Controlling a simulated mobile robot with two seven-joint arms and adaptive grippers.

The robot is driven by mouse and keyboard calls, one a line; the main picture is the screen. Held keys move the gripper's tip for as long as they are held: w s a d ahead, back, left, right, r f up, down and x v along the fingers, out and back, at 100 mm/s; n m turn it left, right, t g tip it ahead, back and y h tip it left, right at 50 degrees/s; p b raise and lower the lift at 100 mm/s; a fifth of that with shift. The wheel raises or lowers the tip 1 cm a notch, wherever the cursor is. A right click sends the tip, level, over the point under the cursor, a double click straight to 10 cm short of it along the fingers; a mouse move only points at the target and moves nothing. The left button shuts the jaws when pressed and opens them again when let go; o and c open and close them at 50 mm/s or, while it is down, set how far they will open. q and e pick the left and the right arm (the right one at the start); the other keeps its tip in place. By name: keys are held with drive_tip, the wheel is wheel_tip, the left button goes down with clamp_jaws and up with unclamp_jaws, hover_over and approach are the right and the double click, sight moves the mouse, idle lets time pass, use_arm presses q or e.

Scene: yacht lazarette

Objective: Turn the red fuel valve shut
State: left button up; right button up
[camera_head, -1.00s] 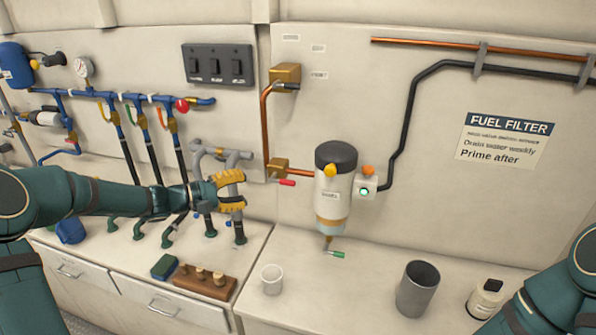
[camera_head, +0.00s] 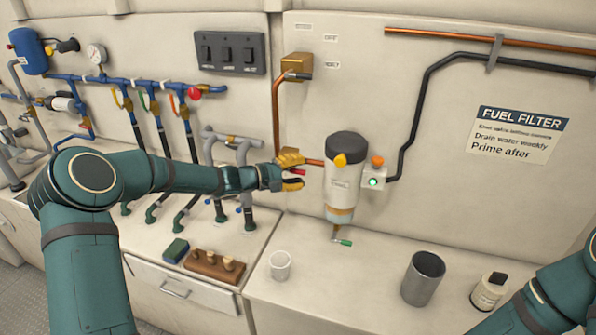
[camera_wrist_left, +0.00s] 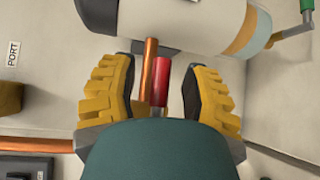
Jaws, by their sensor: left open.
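The red fuel valve handle (camera_head: 298,172) shows between the fingers of my left gripper (camera_head: 292,171), at the lower brass valve on the copper pipe. In the left wrist view, the red handle (camera_wrist_left: 161,84) lies between the two yellow finger pads of my open left gripper (camera_wrist_left: 158,90), with visible gaps on both sides. The copper pipe (camera_wrist_left: 149,68) runs beside the handle, also between the pads. The brass valve body is mostly hidden behind the gripper in the head view. My right arm enters at the lower right, and its gripper is out of view.
The fuel filter bowl (camera_head: 341,190) hangs just right of the gripper, with a green drain lever (camera_head: 345,243) below. Grey pipes (camera_head: 235,142) stand left.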

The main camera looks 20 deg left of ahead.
use_arm(q)
clamp_jaws()
drive_tip(key=shift+a, duration=0.15)
idle(0.4)
